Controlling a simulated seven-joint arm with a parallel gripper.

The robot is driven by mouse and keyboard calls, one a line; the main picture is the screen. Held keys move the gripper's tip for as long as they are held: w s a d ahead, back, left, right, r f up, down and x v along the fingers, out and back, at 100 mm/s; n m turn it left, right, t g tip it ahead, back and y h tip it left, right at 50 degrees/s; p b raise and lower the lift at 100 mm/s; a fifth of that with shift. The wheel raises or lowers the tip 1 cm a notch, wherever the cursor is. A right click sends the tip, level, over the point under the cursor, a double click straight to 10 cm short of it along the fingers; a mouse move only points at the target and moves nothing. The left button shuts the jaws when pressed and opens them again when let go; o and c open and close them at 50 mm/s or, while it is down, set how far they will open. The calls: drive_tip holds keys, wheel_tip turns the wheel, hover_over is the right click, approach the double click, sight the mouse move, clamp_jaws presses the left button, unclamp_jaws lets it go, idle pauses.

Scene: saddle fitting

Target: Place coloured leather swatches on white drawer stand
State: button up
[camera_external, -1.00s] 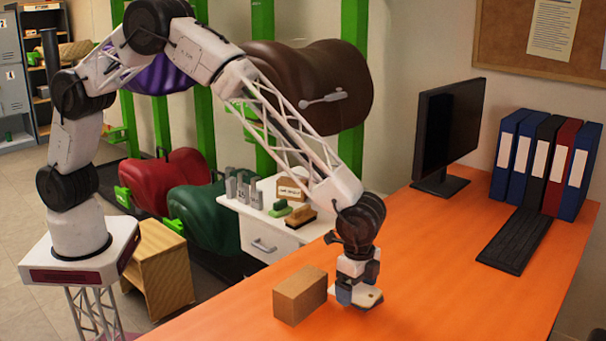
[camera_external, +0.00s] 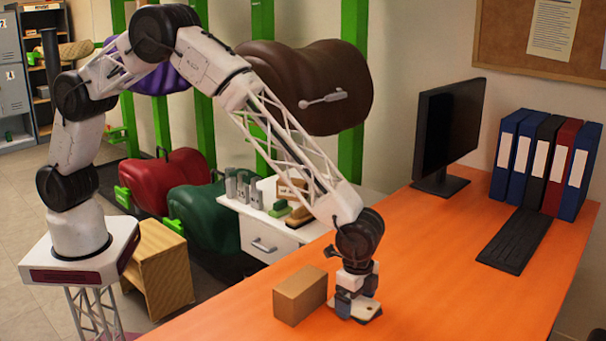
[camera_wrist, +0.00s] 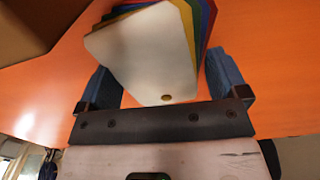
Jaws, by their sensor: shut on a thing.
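The coloured leather swatches (camera_wrist: 150,50) form a fanned stack in the wrist view. A pale cream one with a brass-coloured rivet is on top, with yellow, red, green and blue edges behind it. My gripper (camera_wrist: 160,78) is shut on the stack, with a blue finger on each side. In the external view my gripper (camera_external: 356,296) points down low over the orange desk, and the pale swatch (camera_external: 368,313) shows at its fingers. I cannot tell whether the stack touches the desk. The white drawer stand (camera_external: 285,243) is behind the desk, left of my gripper, partly hidden by my arm.
A brown box (camera_external: 300,295) stands close left of my gripper. Green and wooden brushes and grey metal pieces occupy the stand's top. A monitor (camera_external: 447,130), keyboard (camera_external: 515,240) and several binders (camera_external: 545,165) are at the desk's right. The desk's front right is clear.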

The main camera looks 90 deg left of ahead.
sight(356, 301)
drive_tip(key=shift+f, duration=0.1)
drive_tip(key=o, duration=0.6)
drive_tip(key=shift+o, duration=0.2)
wheel_tip(356, 301, up, 12)
idle(0.4)
idle(0.4)
